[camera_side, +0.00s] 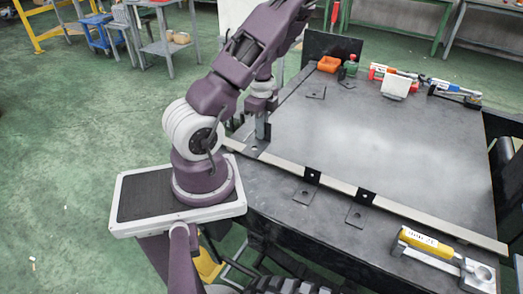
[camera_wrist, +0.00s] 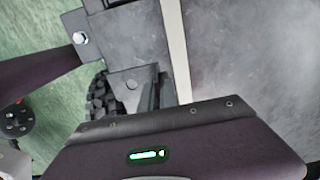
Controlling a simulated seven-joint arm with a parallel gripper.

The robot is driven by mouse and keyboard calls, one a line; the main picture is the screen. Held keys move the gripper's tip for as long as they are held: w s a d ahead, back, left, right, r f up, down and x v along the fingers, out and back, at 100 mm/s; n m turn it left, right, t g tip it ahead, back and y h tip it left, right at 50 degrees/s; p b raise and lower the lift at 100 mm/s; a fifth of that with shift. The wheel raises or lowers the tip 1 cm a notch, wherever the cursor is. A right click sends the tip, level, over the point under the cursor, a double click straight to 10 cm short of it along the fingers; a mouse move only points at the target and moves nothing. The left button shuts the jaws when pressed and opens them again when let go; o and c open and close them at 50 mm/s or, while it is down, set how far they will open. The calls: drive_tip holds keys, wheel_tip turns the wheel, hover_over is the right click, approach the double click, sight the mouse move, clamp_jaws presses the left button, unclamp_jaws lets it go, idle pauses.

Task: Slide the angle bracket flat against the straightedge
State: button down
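The straightedge (camera_side: 338,186) is a long pale strip along the near side of the dark table; it also shows as a pale strip in the wrist view (camera_wrist: 174,45). My gripper (camera_side: 262,136) points down at the table's left corner, by the strip's left end. A dark plate with a hole, seemingly the angle bracket (camera_side: 254,147), lies under it; a plate with a hole also shows in the wrist view (camera_wrist: 128,84), left of the strip. Dark upright parts stand between plate and strip there. Whether my fingers are shut on the bracket, and whether it touches the strip, I cannot tell.
Dark plates with holes lie along the near edge (camera_side: 304,195) (camera_side: 356,215), with black pieces across the strip (camera_side: 312,176). Another bracket (camera_side: 316,92) lies at the back left. A yellow-handled tool (camera_side: 425,242) sits at front right. The table's middle is clear.

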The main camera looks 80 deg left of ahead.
wheel_tip(320, 180, up, 3)
drive_tip(key=shift+r, duration=0.2)
wheel_tip(320, 180, down, 16)
drive_tip(key=shift+f, duration=0.2)
drive_tip(key=shift+f, duration=0.3)
idle(0.8)
drive_tip(key=c, duration=1.5)
unclamp_jaws()
drive_tip(key=shift+c, duration=0.2)
drive_tip(key=shift+r, duration=0.1)
wheel_tip(320, 180, up, 7)
